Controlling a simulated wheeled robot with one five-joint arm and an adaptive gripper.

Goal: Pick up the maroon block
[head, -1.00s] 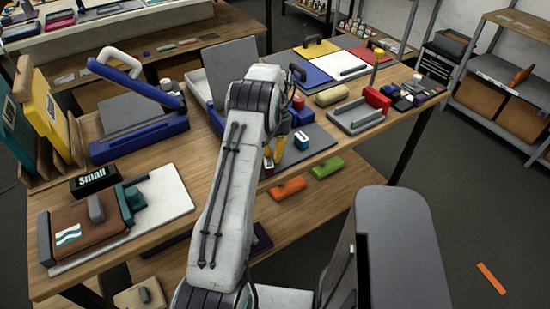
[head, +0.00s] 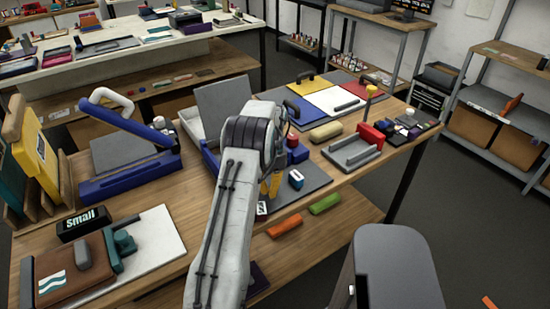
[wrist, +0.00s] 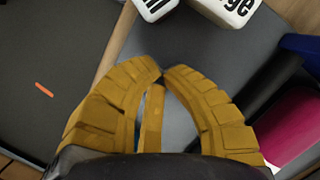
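My gripper (head: 270,190) hangs over the grey mat (head: 314,178) near the table's front edge. In the wrist view its yellow fingers (wrist: 163,73) curve together, tips meeting, with nothing held between them. A deep pink-red block (wrist: 293,128), the likeliest maroon block, lies at the right of the wrist view, beside the right finger and apart from it; its lower part is cut off. In the head view a small dark red piece (head: 292,142) shows by a blue block just behind the gripper; I cannot tell whether it is the same thing.
Two white-faced lettered blocks (wrist: 236,8) stand ahead of the fingertips. A black bar (wrist: 270,82) lies between the fingers and a blue thing (wrist: 303,48). A grey tray (head: 352,155) with a red block is further right.

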